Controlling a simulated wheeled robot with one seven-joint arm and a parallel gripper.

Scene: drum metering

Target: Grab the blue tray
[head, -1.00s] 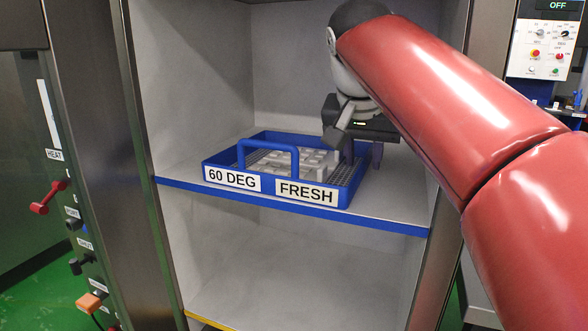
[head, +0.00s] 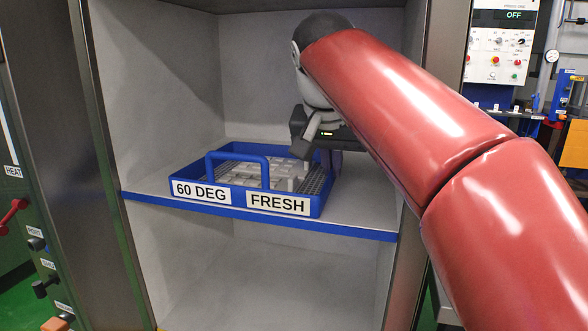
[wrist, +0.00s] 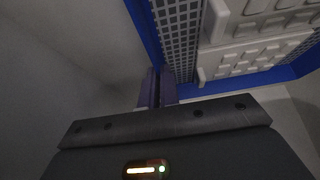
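The blue tray (head: 316,207) sits on the blue-edged shelf in the head view. It has a perforated floor, a raised blue handle bar at the left and "60 DEG" and "FRESH" labels on its front. Pale moulded blocks (wrist: 240,62) lie in it. My gripper (head: 332,164) reaches down at the tray's right side, its two fingers close together at the rim. In the wrist view my gripper (wrist: 157,88) appears shut on the blue wall near a tray corner; the exact contact is partly hidden.
The shelf (head: 262,225) is in an open cabinet with grey side walls (head: 155,90) and a lower compartment below. Bare shelf shows right of the tray. Labelled levers (head: 15,212) stand at the left, and a control panel (head: 500,45) at the back right.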

